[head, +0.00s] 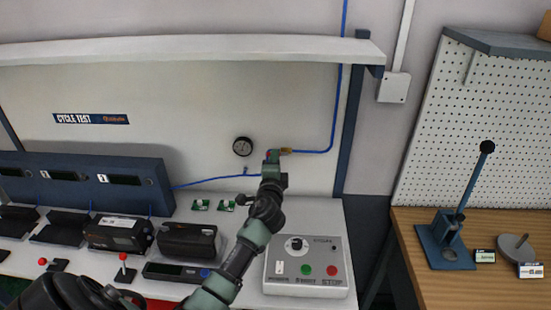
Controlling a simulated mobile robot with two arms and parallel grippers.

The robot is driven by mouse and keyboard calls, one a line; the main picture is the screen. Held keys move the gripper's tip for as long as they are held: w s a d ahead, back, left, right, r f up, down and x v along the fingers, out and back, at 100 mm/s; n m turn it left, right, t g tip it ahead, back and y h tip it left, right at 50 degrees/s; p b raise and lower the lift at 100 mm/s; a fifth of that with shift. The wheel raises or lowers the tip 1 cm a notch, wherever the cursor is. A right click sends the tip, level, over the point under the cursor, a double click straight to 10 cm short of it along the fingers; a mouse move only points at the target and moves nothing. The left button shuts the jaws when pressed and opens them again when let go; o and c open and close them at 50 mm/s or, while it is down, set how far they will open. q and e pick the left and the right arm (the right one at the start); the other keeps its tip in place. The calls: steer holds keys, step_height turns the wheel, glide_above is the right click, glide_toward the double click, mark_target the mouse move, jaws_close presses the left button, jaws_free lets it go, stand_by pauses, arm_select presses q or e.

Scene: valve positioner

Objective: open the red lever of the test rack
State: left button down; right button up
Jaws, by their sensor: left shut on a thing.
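My left gripper (271,157) is at the back wall of the test rack, at the end of my green and dark arm. It is shut on the red lever (269,154), of which only a small bit of red shows between the fingers. A brass fitting (287,151) sits just right of the fingers, with the blue air line (315,152) running off it to the right and up. The fingers hide most of the lever and the valve body, so the lever's angle cannot be told. My right gripper is not in view.
A round gauge (242,146) is on the wall left of the gripper. A control box (306,267) with buttons stands below right. Black devices (187,241) and small red-knobbed levers (123,257) are on the bench at left. A white shelf (190,48) hangs above.

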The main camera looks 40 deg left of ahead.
arm_select(q)
steer(key=shift+a+r+m, duration=0.2)
steer(key=shift+r+m, duration=0.1)
steer(key=shift+r, duration=0.15)
steer(key=c, duration=1.6)
jaws_free()
steer(key=shift+o, duration=0.8)
steer(key=shift+a, duration=0.1)
steer(key=b+v, duration=0.1)
steer(key=v, duration=0.6)
steer(key=shift+s+f, duration=0.3)
